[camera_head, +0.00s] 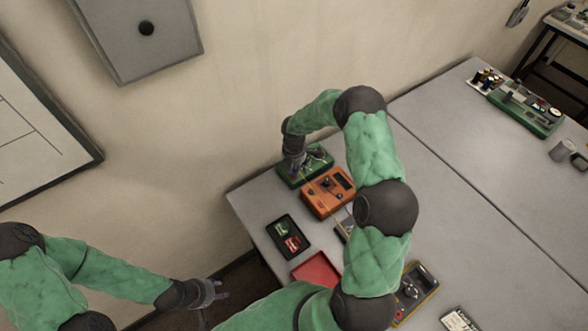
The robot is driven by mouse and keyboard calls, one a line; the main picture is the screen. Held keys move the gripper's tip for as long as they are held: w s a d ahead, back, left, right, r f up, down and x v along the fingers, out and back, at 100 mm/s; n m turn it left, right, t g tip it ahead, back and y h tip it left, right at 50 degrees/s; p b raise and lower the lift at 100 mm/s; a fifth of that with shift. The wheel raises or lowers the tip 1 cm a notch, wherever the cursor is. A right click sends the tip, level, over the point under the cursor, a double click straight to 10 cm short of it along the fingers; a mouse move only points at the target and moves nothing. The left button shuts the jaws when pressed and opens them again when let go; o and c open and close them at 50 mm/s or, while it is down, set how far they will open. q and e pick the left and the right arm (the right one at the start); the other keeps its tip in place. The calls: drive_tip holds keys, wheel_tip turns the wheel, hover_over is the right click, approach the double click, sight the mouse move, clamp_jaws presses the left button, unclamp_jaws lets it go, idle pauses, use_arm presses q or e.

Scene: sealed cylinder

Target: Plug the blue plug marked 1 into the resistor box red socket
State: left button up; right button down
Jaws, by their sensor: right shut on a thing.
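My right gripper (294,166) points down over a green box (318,169) at the table's far left corner. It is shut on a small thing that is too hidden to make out. The blue plug marked 1 and the red socket cannot be picked out at this size. An orange box (322,198) with a dark panel sits close beside the green box. I cannot tell which of these is the resistor box. My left gripper (221,290) is off the table at the lower left, apparently open and empty.
A black tray (273,230) with red and green pieces and a red tray (318,268) lie near the left edge. A yellow-edged meter (416,290) sits beside my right arm. Green equipment (530,110) stands at the far right. The table's middle right is clear.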

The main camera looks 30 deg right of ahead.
drive_tip(key=shift+f+b, duration=0.45)
drive_tip(key=shift+f, duration=0.15)
drive_tip(key=c, duration=1.1)
unclamp_jaws()
drive_tip(key=shift+o, duration=0.2)
wheel_tip(320, 180, up, 12)
